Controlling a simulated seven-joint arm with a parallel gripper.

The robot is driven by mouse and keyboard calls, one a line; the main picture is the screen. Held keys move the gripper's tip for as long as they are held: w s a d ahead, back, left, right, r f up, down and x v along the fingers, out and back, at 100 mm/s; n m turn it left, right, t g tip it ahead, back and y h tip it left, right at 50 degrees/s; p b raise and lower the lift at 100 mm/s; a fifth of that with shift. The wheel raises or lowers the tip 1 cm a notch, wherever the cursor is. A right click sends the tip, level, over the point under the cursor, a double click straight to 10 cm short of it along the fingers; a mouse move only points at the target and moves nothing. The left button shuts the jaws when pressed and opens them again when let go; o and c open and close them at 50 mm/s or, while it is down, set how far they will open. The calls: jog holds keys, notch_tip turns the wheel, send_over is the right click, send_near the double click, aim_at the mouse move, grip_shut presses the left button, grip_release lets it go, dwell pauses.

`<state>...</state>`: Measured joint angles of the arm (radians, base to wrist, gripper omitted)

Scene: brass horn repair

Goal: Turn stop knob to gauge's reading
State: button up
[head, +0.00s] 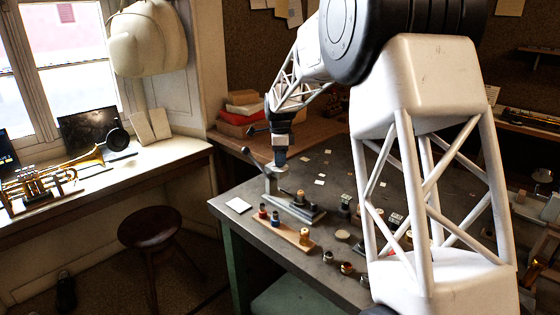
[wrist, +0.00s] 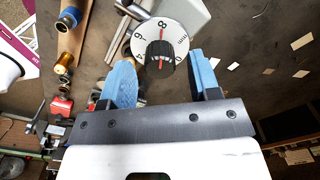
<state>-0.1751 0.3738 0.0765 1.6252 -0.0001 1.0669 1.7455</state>
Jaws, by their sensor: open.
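The stop knob (wrist: 159,50) is black and ribbed, with a red line on it, at the centre of a round white dial (wrist: 145,38) with numerals including 6, 8 and 0. The dial sits on a grey metal tool, which shows on the bench in the head view (head: 293,206). My gripper (wrist: 160,62) is open, its blue fingers on either side of the knob, with a visible gap on each side. In the head view my gripper (head: 280,156) is over the tool's upright end and hides the knob. I cannot make out a gauge or its reading.
A wooden strip (head: 285,232) with several small fittings lies in front of the tool. Small jars and paper squares are scattered over the dark bench (head: 240,190). Red and tan boxes (head: 240,115) stand behind. A brass horn (head: 50,180) lies on the window ledge.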

jog(key=shift+f, duration=0.75)
jog(key=c, duration=0.9)
